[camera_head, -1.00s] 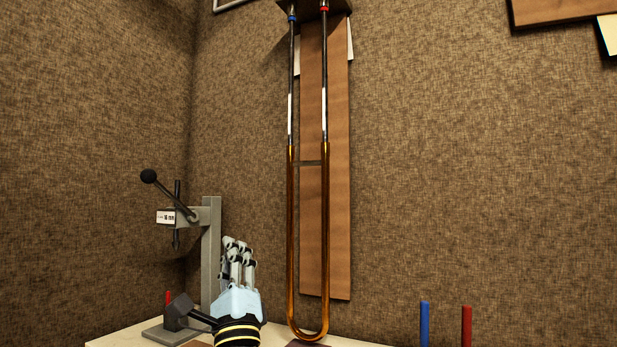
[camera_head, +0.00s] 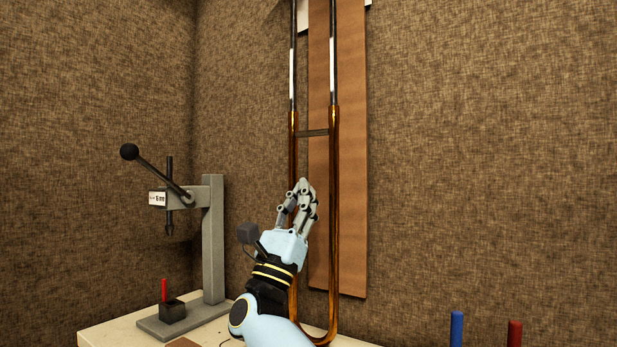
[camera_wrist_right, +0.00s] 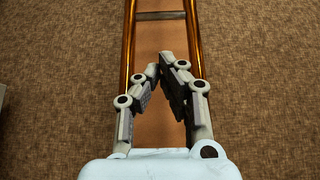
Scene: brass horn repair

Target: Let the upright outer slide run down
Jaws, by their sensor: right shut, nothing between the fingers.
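The outer slide (camera_head: 334,220) is a brass-coloured U tube standing upright in front of a wooden board (camera_head: 351,220), its bow low at the bench. A crossbar (camera_head: 313,133) joins its two legs. Dark inner tubes with white sections (camera_head: 333,70) rise out of its upper ends; their tops are out of view. My right gripper (camera_head: 303,186) is shut and empty, in front of the left leg and below the crossbar. In the right wrist view its fingers (camera_wrist_right: 163,72) point up between the two legs (camera_wrist_right: 197,40). Contact with the slide cannot be told. My left gripper is not in view.
A grey press (camera_head: 212,240) with a black-knobbed lever stands on the bench (camera_head: 105,336) at left. A blue rod (camera_head: 457,328) and a red rod (camera_head: 515,333) stand at lower right. The wall right of the board is clear.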

